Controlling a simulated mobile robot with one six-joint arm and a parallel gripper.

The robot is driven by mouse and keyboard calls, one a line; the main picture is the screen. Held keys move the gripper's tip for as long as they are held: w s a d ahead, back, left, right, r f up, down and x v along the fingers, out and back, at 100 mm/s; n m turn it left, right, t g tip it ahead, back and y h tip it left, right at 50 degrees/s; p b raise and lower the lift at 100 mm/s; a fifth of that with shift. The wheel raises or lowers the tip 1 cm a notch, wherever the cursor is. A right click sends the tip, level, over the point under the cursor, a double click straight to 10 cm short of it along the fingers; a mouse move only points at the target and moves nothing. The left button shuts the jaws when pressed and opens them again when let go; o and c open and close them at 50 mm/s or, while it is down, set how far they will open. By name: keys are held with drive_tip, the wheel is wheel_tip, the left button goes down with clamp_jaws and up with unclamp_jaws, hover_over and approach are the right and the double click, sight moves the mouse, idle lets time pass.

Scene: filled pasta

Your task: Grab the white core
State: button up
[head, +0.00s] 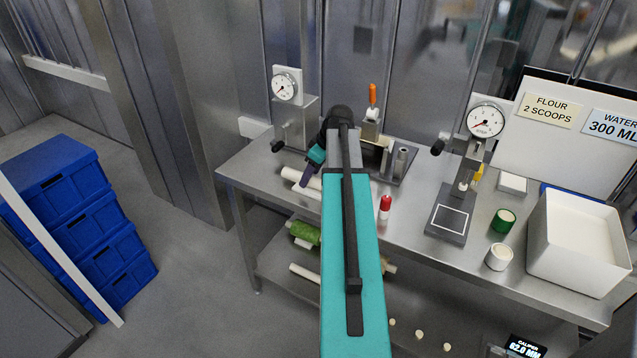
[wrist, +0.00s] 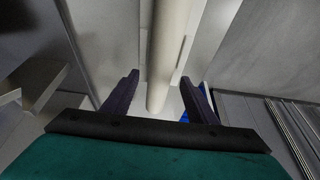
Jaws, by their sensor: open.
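The white core (wrist: 168,55) is a pale cylinder. In the wrist view it runs lengthwise from the top edge down between my two fingers, its near end showing. My gripper (wrist: 160,82) is open, with a dark purple finger on each side of the core and a gap to each. In the head view, my gripper (head: 309,180) is low over the left end of the table, at the white core (head: 293,174). My arm and gripper hide part of it. I cannot tell whether the fingertips reach down beside it.
The metal table (head: 400,225) holds a left dial gauge (head: 286,85), a right dial gauge (head: 485,121), a red-and-white bottle (head: 385,207) and a white bin (head: 577,245). A green roll (head: 305,232) lies on the lower shelf. Blue crates (head: 75,225) stand on the floor at left.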

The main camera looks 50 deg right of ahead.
drive_tip(key=shift+x, duration=0.9)
drive_tip(key=c, duration=1.3)
drive_tip(key=shift+r, duration=0.2)
drive_tip(key=shift+r+b, duration=0.55)
drive_tip(key=shift+r, duration=0.8)
drive_tip(key=shift+s+r, duration=0.2)
drive_tip(key=s+a+b, duration=0.1)
drive_tip(key=s, duration=0.4)
drive_tip(key=s+a+r+b, duration=0.1)
drive_tip(key=s, duration=0.4)
drive_tip(key=s+a+b, duration=0.1)
drive_tip(key=s+a, duration=0.1)
drive_tip(key=s, duration=0.3)
drive_tip(key=shift+a+r, duration=0.1)
drive_tip(key=shift+r, duration=0.15)
